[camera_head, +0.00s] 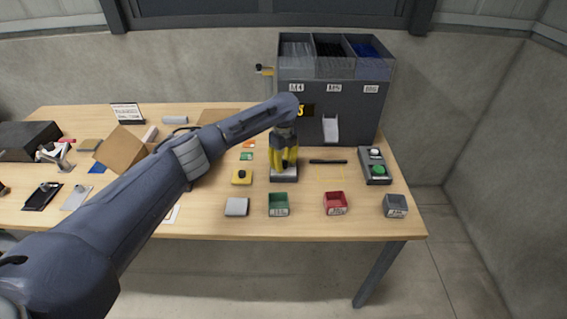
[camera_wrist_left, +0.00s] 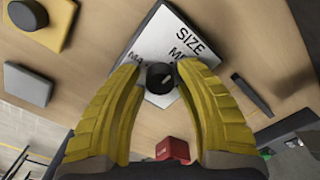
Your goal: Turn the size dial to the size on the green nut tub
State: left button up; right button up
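The size dial is a black round knob (camera_wrist_left: 160,78) with a light pointer mark, on a plate (camera_wrist_left: 153,42) printed SIZE, with M4 to its left and another M label partly hidden above. My left gripper (camera_wrist_left: 160,72) has its yellow fingers on either side of the knob, with narrow gaps showing; contact is not clear. In the head view the left gripper (camera_head: 285,164) points down over the dial's box (camera_head: 284,176) and hides the knob. The green nut tub (camera_head: 279,210) stands just in front of it; its label is too small to read. My right gripper is not in view.
A red tub (camera_head: 335,209) and a grey tub (camera_head: 396,212) stand to the right. A yellow box with a black knob (camera_head: 241,179) and a grey block (camera_head: 237,207) are left. The feeder (camera_head: 355,98) stands behind, the green-button box (camera_head: 375,172) at right.

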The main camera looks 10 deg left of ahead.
pick_arm(q)
grip_shut()
jog(key=n, duration=0.8)
jog(key=shift+n, duration=0.4)
jog(key=n, duration=0.4)
jog(key=shift+n, duration=2.5)
